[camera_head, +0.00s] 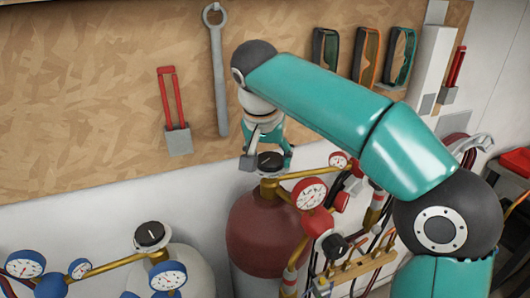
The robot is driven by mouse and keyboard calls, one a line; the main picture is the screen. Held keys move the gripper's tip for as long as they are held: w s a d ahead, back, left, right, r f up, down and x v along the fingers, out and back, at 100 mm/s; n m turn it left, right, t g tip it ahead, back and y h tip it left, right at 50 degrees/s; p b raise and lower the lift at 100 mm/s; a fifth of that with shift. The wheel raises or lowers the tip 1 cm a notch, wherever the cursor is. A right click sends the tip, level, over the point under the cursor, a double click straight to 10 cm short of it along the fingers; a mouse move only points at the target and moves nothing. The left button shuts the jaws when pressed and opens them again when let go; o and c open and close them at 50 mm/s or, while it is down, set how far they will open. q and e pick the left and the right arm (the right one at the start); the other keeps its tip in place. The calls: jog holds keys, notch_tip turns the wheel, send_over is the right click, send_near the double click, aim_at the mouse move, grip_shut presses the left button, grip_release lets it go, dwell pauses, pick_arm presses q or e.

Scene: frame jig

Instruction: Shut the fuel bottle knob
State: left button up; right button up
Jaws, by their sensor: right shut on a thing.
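A dark red gas bottle (262,232) stands in the middle, with a brass valve and a black knob (270,159) on top. My right gripper (268,158) comes down from above and is shut on this black knob, one finger on each side. A second, pale bottle (185,266) stands at the lower left with its own black knob (150,235). My left gripper is not in view.
Red gauges (309,193) sit right of the red bottle, close to my right arm. Blue gauges (25,264) sit at the lower left. A wrench (217,75), a red-handled tool (172,105) and goggles (366,55) hang on the wooden board (90,110) behind.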

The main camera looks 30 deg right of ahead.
jog(key=m, duration=0.1)
jog(key=m+g, duration=0.1)
jog(key=m, duration=0.2)
jog(key=shift+w+a+m+h, duration=0.25)
jog(key=shift+a+m+h, duration=0.05)
jog(key=shift+h, duration=0.1)
jog(key=m+g, duration=0.1)
jog(key=m, duration=0.1)
jog(key=m+g, duration=0.1)
jog(key=m, duration=0.1)
jog(key=shift+w+r+m, duration=0.1)
jog(key=shift+w+m, duration=0.1)
jog(key=shift+m, duration=0.2)
